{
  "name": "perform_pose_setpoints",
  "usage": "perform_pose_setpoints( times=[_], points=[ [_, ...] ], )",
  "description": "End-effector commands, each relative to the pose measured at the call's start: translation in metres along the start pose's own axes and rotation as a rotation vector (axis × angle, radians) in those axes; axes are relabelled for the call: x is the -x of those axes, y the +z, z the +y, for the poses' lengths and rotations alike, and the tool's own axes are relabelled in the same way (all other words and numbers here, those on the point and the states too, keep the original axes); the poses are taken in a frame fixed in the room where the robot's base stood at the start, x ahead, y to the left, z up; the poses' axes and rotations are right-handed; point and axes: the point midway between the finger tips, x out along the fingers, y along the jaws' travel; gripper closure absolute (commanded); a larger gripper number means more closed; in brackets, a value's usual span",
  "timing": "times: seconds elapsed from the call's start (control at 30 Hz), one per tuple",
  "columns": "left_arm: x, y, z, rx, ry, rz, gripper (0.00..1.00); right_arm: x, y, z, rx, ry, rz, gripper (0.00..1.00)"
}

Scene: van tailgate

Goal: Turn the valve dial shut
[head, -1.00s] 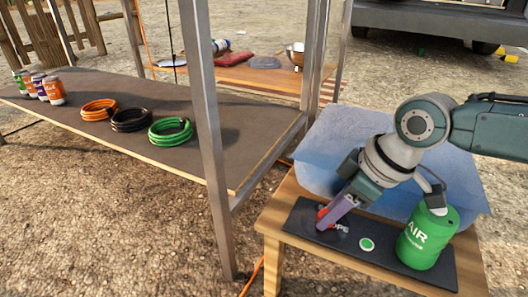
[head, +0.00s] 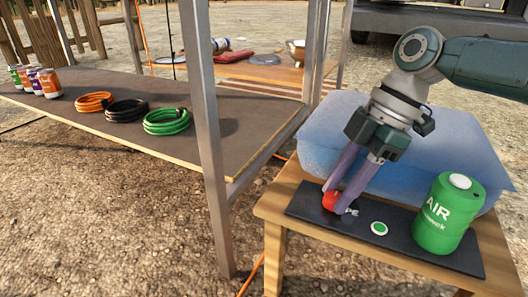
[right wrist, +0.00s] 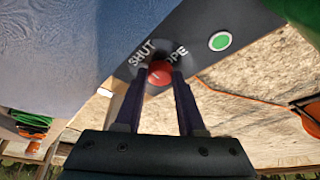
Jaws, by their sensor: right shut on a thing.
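The red valve dial (head: 330,201) sits on a dark panel (head: 410,250) on a small wooden table. My right gripper (head: 338,200) points down at it, with its two purple fingers on either side of the dial. In the right wrist view the fingers (right wrist: 158,78) are closed around the red dial (right wrist: 159,74), which has a pale mark on its face. The words SHUT and OPE, partly covered, show on the panel beside the dial. My left gripper is not in view.
A green air canister (head: 448,213) stands at the panel's right end, and a green round button (head: 379,228) lies between it and the dial. A translucent blue bin (head: 312,147) is behind. A metal post (head: 205,130) stands left.

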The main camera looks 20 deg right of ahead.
Motion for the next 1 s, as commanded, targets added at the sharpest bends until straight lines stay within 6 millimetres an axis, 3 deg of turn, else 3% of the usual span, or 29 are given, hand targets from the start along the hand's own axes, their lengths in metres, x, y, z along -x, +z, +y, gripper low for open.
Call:
perform_pose_setpoints(
  times=[0.67, 0.7, 0.9, 1.0],
  points=[
    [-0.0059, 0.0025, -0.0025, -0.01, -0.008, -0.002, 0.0, -0.0012, 0.0015, -0.0003, 0.054, -0.024, -0.005, 1.0],
    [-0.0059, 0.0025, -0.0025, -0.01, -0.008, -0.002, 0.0, -0.0012, 0.0015, -0.0003, 0.053, -0.024, -0.005, 0.57],
    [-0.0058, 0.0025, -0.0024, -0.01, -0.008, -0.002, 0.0, -0.0007, 0.001, 0.0, 0.053, -0.023, -0.004, 0.34],
    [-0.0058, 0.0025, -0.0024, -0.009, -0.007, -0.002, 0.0, -0.0005, 0.0008, 0.0001, 0.053, -0.023, -0.003, 0.31]
  ],
)
